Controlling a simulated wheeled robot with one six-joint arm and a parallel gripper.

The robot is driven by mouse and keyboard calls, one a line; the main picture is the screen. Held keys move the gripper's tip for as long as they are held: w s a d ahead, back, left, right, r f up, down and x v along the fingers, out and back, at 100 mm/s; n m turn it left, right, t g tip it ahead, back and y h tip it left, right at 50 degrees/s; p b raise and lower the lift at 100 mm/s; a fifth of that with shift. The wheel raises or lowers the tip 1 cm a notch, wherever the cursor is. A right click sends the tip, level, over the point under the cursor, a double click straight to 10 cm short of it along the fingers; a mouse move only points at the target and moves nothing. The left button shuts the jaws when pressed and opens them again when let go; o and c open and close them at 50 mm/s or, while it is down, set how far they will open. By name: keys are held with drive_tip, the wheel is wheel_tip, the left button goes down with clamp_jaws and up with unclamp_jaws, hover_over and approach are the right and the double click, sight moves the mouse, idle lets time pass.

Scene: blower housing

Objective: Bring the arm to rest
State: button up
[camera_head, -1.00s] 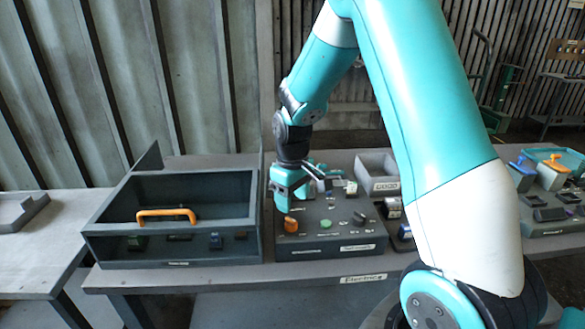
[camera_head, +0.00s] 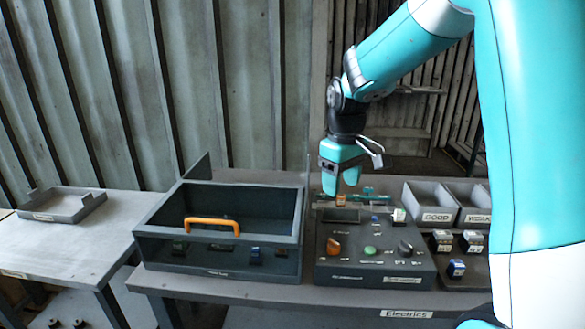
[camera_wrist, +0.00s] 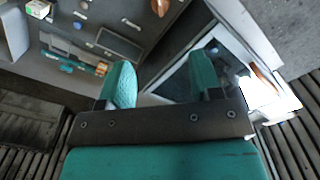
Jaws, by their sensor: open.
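My gripper (camera_head: 342,182) hangs from my teal arm above the back of the grey control panel box (camera_head: 375,285), pointing down. In the wrist view my gripper (camera_wrist: 160,80) shows two teal fingers spread apart with nothing between them. The panel carries an orange knob (camera_head: 333,246), a green button (camera_head: 370,251) and a dark knob (camera_head: 405,248). Whether the fingertips clear the small parts at the panel's back edge is hard to tell in the head view.
A dark open-topped box with an orange handle (camera_head: 212,222) stands left of the panel. Bins marked GOOD (camera_head: 437,217) and WEAK (camera_head: 478,217) stand to the right. A grey tray (camera_head: 65,210) lies on the left table. Space above the benches looks free.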

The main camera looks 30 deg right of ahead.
drive_tip(key=shift+a, duration=0.1)
drive_tip(key=s+a+r+n+y, duration=0.1)
drive_tip(key=s+a+n+y, duration=0.1)
drive_tip(key=s+a, duration=0.9)
drive_tip(key=s+a+r+n+y, duration=0.2)
drive_tip(key=s+a, duration=0.9)
drive_tip(key=shift+a+r+n, duration=0.15)
drive_tip(key=shift+r+n, duration=0.15)
drive_tip(key=shift+c, duration=0.2)
